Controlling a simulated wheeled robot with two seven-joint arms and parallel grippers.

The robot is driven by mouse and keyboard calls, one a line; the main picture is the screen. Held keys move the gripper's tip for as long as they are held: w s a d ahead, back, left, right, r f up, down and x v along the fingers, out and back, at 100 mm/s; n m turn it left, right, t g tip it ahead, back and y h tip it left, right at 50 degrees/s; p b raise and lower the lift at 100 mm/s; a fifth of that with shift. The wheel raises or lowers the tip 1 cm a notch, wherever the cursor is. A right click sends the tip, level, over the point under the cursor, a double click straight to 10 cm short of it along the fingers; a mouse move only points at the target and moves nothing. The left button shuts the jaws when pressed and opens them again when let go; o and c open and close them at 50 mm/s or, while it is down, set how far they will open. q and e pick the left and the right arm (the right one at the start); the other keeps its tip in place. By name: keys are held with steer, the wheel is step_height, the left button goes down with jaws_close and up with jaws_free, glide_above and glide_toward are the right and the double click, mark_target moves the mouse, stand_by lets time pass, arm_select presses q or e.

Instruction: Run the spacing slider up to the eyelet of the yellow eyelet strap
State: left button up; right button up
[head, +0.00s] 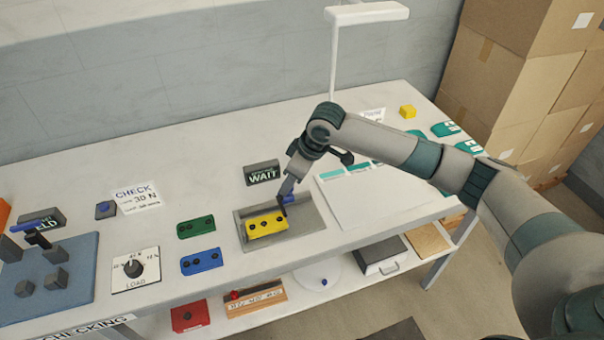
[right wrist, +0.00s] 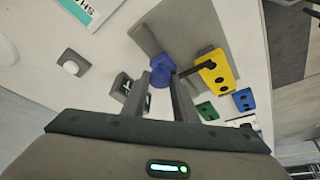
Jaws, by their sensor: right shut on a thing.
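The yellow eyelet strap (head: 267,226) is a yellow block with several dark round holes, lying in a shallow grey tray (head: 303,241). It also shows in the right wrist view (right wrist: 215,74). My right gripper (head: 287,196) is shut on a blue piece (right wrist: 161,73), which I take to be the spacing slider. The blue piece is at the strap's right end in the head view. A dark pin (right wrist: 197,69) lies between the blue piece and the strap. I cannot tell whether the slider touches the strap. My left gripper is not in view.
Green (head: 196,227) and blue (head: 201,261) blocks with holes lie left of the tray. A sign reading WAIT (head: 262,173) stands behind it. A load dial (head: 135,270) and a blue mat (head: 75,270) are further left. A white sheet (head: 375,200) lies right of the tray.

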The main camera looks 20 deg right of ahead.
steer(key=a+p, duration=0.2)
steer(key=a, duration=0.5)
steer(key=shift+s+r, duration=0.1)
steer(key=shift+s, duration=0.05)
steer(key=shift+a, duration=0.2)
steer(key=o, duration=0.7)
steer(key=shift+a, duration=0.1)
steer(key=shift+o, duration=0.8)
steer(key=shift+a, duration=0.3)
steer(key=shift+d, duration=0.3)
